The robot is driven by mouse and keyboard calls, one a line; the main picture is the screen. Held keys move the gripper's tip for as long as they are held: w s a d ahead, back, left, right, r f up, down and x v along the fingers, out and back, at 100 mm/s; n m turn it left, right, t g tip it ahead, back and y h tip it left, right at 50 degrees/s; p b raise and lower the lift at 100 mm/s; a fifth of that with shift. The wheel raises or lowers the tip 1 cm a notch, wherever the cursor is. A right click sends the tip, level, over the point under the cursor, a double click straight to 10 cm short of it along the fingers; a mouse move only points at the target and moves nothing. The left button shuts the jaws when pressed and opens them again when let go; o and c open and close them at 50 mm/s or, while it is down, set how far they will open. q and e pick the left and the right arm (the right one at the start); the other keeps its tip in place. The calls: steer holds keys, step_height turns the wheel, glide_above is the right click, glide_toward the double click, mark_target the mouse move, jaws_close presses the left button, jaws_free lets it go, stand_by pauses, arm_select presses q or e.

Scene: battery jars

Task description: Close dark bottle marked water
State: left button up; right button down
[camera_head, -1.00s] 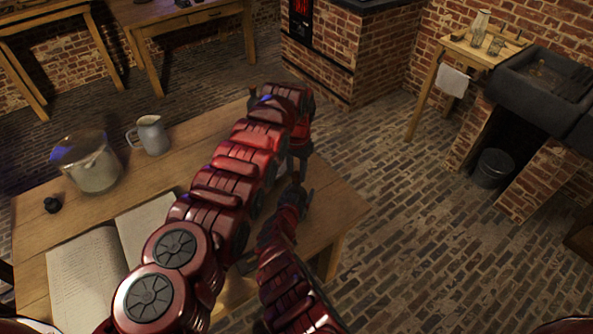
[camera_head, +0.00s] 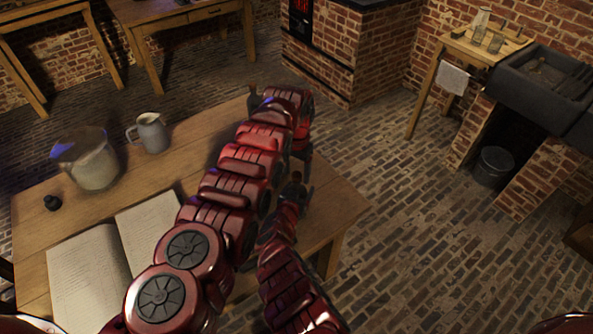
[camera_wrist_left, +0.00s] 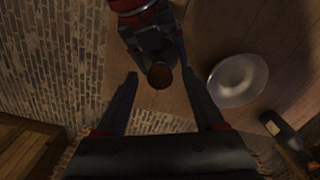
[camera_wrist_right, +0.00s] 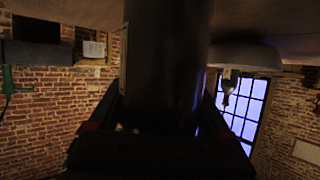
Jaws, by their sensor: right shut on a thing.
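The dark bottle (camera_wrist_right: 168,50) fills the middle of the right wrist view, between the fingers of my right gripper (camera_wrist_right: 160,115), which is shut on it.
A glass jar (camera_head: 95,168), a grey jug (camera_head: 151,133), a small black object (camera_head: 52,203) and an open book (camera_head: 90,265) are on the wooden table (camera_head: 190,150). A pale round dish (camera_wrist_left: 238,80) and another dark bottle (camera_wrist_left: 283,132) show in the left wrist view.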

arm_select(q)
steer(key=shift+r, duration=0.1)
step_height(320, 180, up, 12)
stand_by(0.7)
arm_select(e)
jaws_free()
